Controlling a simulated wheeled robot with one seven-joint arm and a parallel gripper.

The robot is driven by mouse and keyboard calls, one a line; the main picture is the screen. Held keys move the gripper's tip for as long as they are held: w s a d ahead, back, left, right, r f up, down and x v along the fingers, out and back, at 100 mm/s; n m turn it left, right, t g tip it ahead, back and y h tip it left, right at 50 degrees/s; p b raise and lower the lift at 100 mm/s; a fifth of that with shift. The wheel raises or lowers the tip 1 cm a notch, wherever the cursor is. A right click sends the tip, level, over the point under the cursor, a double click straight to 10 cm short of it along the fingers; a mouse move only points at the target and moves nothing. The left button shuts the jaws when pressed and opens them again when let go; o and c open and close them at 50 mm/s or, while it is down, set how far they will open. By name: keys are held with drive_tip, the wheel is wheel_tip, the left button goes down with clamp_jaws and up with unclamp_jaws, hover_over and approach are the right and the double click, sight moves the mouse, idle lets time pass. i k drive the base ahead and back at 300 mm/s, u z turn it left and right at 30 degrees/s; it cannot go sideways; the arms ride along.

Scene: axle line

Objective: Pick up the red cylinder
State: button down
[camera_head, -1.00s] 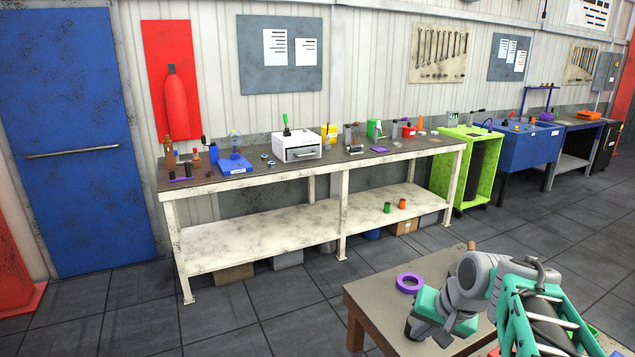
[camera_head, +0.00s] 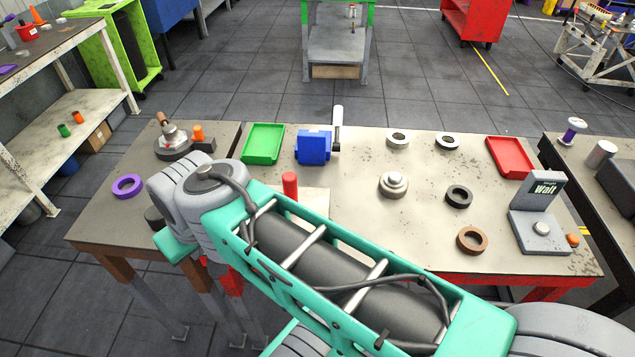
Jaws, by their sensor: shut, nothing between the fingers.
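The red cylinder (camera_head: 290,184) stands upright on the workbench just behind the teal link of my arm. It is near a pale flat plate (camera_head: 317,197), and its lower end is close to the arm's edge in the picture. My arm crosses the front of the bench from the lower right to a grey joint at the left. My gripper's fingers do not show; the arm hides what is below it.
A green tray (camera_head: 263,158), a blue block-like device (camera_head: 313,148) and a grey stepped part (camera_head: 393,184) stand around the cylinder. A purple ring (camera_head: 127,186) lies left. A red tray (camera_head: 510,157) and a "Wait" display (camera_head: 541,196) are right.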

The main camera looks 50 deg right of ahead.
sight(288, 177)
drive_tip(key=z, duration=0.5)
drive_tip(key=i, duration=0.25)
drive_tip(key=z, duration=0.6)
drive_tip(key=k, duration=0.55)
drive_tip(key=u, duration=0.75)
drive_tip(key=k, duration=0.45)
drive_tip(key=u, duration=0.3)
drive_tip(key=i, duration=0.3)
drive_tip(key=z, duration=0.05)
